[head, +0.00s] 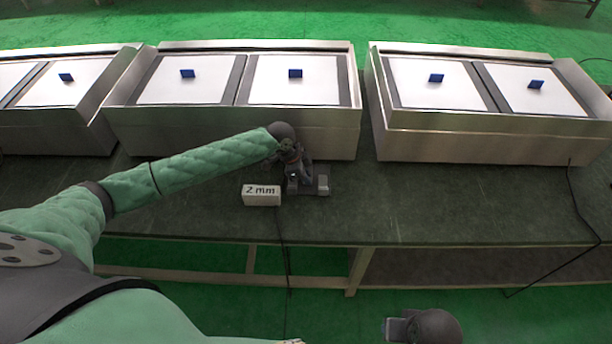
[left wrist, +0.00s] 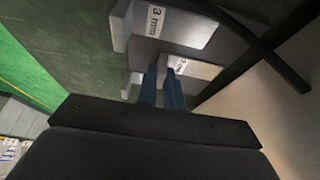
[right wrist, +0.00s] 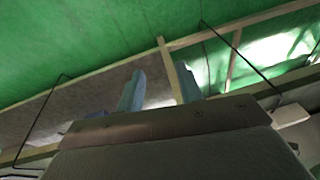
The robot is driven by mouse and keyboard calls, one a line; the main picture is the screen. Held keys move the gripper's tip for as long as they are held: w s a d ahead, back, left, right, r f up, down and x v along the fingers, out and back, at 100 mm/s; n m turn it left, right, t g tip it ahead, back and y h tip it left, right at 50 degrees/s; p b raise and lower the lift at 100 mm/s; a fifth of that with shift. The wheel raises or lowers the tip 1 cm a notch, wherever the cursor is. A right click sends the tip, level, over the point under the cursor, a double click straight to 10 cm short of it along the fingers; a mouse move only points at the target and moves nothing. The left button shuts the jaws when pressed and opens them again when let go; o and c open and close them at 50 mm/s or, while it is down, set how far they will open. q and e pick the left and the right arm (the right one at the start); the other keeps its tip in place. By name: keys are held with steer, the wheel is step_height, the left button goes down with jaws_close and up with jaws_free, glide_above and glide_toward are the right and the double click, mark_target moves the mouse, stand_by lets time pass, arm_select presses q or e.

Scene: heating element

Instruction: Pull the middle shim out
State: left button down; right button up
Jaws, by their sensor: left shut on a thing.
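My left gripper (head: 303,187) is low over the dark green table, in front of the middle metal unit. In the left wrist view its two blue-grey fingers (left wrist: 162,80) are close together, shut on a grey shim (left wrist: 200,72) with a small white label that I cannot read surely. Another grey shim (left wrist: 205,42), with a label that seems to read 3 mm, lies beside it. In the head view a block labelled 2 mm (head: 262,196) is just left of the gripper. My right gripper (right wrist: 160,88) is open and empty, apart from the table.
Metal units (head: 240,122) with white plates and small blue blocks stand along the back of the table (head: 400,205). A black cable (left wrist: 285,65) crosses close to the shims. The table top right of the gripper is clear; another cable (head: 572,200) hangs at the right.

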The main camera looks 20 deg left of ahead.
arm_select(q)
steer(key=s+p, duration=0.1)
steer(key=s+d+p, duration=0.1)
steer(key=s, duration=0.1)
steer(key=shift+s+r, duration=0.2)
steer(key=shift+s, duration=0.1)
steer(key=shift+s+d, duration=0.1)
steer(key=shift+s, duration=0.25)
steer(key=shift+f, duration=0.25)
steer(key=c, duration=1.5)
jaws_free()
steer(key=shift+s, duration=0.15)
arm_select(e)
steer(key=shift+d+f+h, duration=0.3)
steer(key=shift+d+f, duration=0.1)
steer(key=shift+d, duration=0.3)
